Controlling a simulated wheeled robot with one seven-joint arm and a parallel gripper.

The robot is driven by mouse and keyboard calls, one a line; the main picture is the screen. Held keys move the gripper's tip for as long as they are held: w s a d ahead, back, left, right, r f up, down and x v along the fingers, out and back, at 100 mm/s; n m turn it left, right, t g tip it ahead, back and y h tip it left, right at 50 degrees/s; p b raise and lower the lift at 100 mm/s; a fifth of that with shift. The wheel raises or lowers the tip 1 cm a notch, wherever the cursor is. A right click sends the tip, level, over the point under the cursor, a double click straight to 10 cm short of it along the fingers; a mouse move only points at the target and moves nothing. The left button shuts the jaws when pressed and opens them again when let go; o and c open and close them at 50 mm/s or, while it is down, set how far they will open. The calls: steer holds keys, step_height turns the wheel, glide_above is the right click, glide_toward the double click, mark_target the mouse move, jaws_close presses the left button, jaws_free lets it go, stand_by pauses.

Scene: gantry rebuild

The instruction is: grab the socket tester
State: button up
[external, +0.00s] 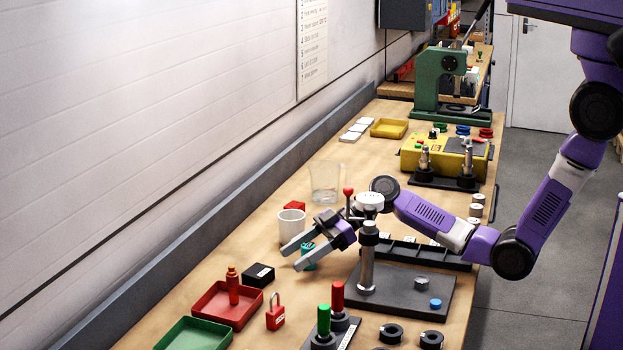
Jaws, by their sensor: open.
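A small teal object (308,257), which looks like the socket tester, stands on the wooden bench near its middle. My gripper (294,257) reaches in low from the right with its two grey fingers pointing left. The fingers are spread apart and open. The teal object shows in the gap between them, and the near finger hides part of it. I cannot tell whether either finger touches it.
A black box (259,275), red tray (213,311) and red padlock (275,314) lie in front. A metal post (367,265) stands close by on the right.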

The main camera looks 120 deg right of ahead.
steer(key=shift+w+f, duration=0.1)
steer(key=shift+w, duration=0.05)
jaws_close()
